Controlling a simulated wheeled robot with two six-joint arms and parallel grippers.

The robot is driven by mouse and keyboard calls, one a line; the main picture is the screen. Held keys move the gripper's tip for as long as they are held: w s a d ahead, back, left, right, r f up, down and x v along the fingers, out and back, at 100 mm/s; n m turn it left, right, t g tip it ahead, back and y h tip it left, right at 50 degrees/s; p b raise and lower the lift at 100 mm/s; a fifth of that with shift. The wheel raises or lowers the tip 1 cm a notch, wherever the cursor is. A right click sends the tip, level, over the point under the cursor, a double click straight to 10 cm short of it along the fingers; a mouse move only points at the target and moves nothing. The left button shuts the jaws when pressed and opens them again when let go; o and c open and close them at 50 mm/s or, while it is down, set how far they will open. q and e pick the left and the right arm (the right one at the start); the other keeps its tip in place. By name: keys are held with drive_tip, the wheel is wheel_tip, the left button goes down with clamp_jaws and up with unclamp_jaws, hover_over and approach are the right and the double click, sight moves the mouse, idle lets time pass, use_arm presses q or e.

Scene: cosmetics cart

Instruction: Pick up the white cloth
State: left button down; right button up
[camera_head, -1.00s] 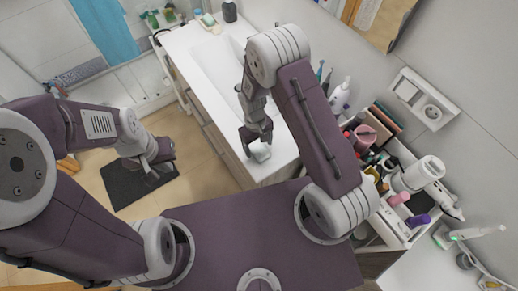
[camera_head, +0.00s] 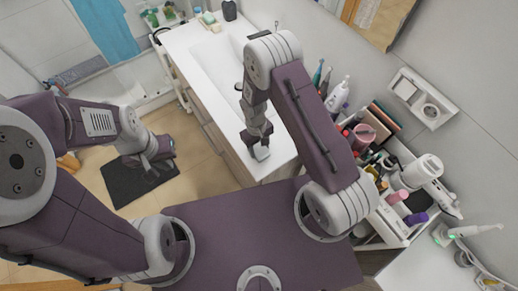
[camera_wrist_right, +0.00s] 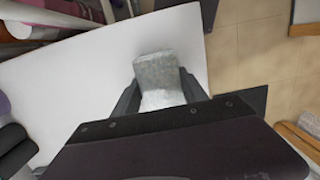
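The white cloth (camera_head: 261,154) is a small pale bundle near the front end of the white counter (camera_head: 208,62). My right gripper (camera_head: 257,142) points down at it from above. In the right wrist view the cloth (camera_wrist_right: 160,72) sits between the two dark fingers of my right gripper (camera_wrist_right: 160,95), which are close against its sides. The cloth looks narrowed where the fingers meet it. I cannot tell whether it is clear of the counter. My left gripper (camera_head: 158,160) hangs far from the cloth, above the dark floor mat (camera_head: 125,190); its fingers are too unclear to read.
A cart (camera_head: 385,232) crowded with bottles and cosmetics stands right of my right arm. A white hair dryer (camera_head: 421,171) lies on it. A white bottle (camera_head: 338,95) stands at the counter's right side. The counter around the cloth is bare.

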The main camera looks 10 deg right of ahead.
sight(261, 152)
clamp_jaws()
drive_tip(key=shift+r, duration=0.5)
drive_tip(key=r, duration=0.2)
drive_tip(key=s+r+b, duration=0.1)
drive_tip(key=r, duration=0.1)
drive_tip(key=shift+s, duration=0.1)
drive_tip(key=s+r+b, duration=0.2)
drive_tip(key=s+r, duration=0.4)
drive_tip(key=s, duration=0.4)
drive_tip(key=shift+s+d+r, duration=0.2)
drive_tip(key=shift+s+d, duration=0.05)
drive_tip(key=shift+d, duration=0.2)
